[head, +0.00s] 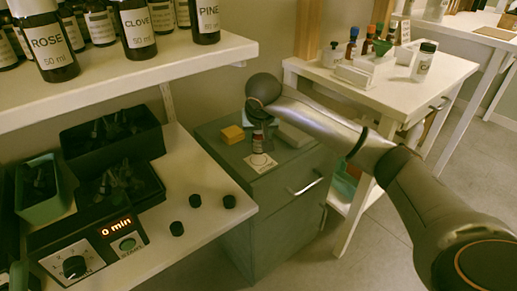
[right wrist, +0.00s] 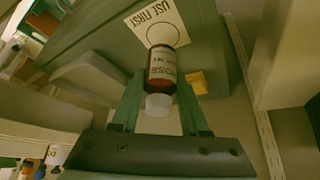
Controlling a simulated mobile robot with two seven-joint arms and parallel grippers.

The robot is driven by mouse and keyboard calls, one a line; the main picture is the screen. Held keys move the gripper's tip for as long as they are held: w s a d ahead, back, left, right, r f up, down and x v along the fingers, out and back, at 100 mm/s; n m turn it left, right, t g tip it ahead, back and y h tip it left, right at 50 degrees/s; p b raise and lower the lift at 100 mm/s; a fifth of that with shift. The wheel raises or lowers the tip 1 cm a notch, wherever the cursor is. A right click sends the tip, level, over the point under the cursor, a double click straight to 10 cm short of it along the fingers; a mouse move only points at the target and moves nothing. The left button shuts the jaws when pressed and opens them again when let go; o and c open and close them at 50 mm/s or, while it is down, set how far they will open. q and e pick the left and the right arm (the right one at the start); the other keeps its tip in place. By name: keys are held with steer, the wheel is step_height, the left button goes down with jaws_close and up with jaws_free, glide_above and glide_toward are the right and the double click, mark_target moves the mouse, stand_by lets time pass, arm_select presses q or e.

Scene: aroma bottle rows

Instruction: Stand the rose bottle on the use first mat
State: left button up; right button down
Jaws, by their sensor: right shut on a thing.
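The small brown rose bottle (right wrist: 162,72) has a white cap and a pale label, upside down in the right wrist view. My right gripper (right wrist: 160,88) is shut on it, with one green finger on each side. In the head view the bottle (head: 257,143) hangs below my right wrist, roughly upright, over the white use first mat (head: 260,167) on the green cabinet. The mat (right wrist: 150,22) shows its printed words and circle in the right wrist view, with the bottle's base overlapping the circle. I cannot tell whether the base touches it. My left gripper is out of view.
A shelf (head: 130,75) at upper left holds labelled bottles, including a large ROSE bottle (head: 50,45). A white table (head: 440,80) with bottles stands at the right.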

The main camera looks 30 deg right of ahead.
mark_target(259, 147)
steer(key=shift+f+b, duration=0.35)
steer(key=shift+f, duration=1.15)
steer(key=shift+f, duration=0.2)
steer(key=shift+c, duration=2)
jaws_free()
steer(key=shift+r, duration=0.25)
steer(key=p+v, duration=0.3)
steer(key=v, duration=0.9)
